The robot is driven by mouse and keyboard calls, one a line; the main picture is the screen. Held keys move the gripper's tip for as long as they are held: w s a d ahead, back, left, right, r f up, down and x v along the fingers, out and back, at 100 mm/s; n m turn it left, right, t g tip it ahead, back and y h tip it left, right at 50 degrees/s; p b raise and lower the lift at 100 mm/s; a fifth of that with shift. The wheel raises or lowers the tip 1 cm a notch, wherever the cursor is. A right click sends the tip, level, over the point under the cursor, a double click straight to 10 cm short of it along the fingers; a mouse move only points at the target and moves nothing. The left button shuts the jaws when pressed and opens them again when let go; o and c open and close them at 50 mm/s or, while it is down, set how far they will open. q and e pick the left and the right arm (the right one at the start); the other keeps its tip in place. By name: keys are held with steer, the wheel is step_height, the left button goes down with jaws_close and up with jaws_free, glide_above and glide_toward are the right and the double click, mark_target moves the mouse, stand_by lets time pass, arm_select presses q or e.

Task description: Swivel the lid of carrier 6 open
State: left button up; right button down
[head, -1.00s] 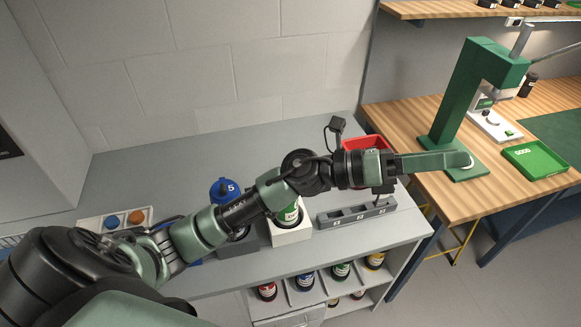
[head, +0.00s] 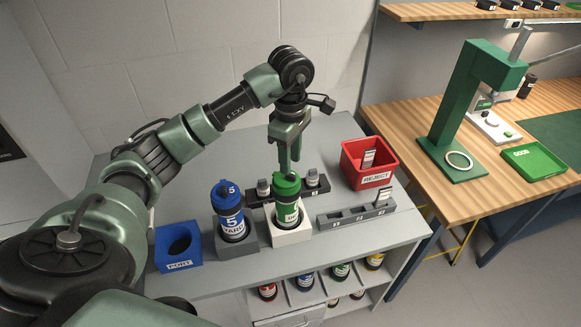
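A carrier with a green lid (head: 286,186) stands upright in a white block on the grey bench. My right gripper is not in view.
A blue block labelled PORT (head: 178,248) is at the left. A dark rack (head: 318,189) with small grey pieces stands close behind the green carrier. A grey slotted rack (head: 352,217) and a red REJECT bin (head: 367,176) are to the right. A green press (head: 470,95) stands on the wooden table.

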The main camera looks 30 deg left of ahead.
arm_select(q)
step_height(320, 180, down, 3)
steer(key=shift+f+p, duration=0.2)
steer(key=shift+p, duration=0.45)
steer(key=shift+f, duration=0.45)
jaws_close()
